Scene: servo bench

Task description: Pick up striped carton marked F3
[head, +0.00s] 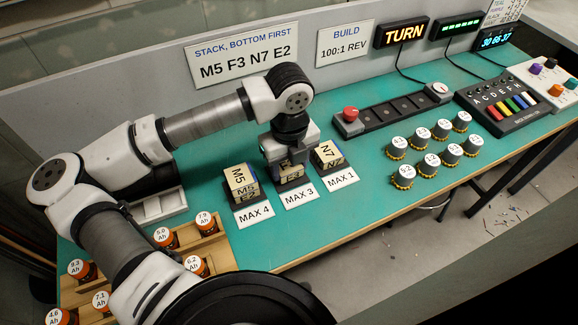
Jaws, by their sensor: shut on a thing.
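The striped carton marked F3 (291,173) stands in the middle of three carton spots, behind the card reading MAX 3. My gripper (288,163) is lowered over it from above and shut on it. The gripper covers most of its upper part; I cannot tell whether it is clear of what is under it. A carton marked M5 (239,182) stands to its left behind the MAX 4 card. A carton marked N7 (327,154) stands close to its right behind the MAX 1 card.
A sign (241,61) on the back wall reads M5 F3 N7 E2. Several knobbed gears (430,160) and a dark strip with a red button (350,114) lie to the right. A wooden rack (208,246) of batteries is at the left front. Green bench is bare in front of the cards.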

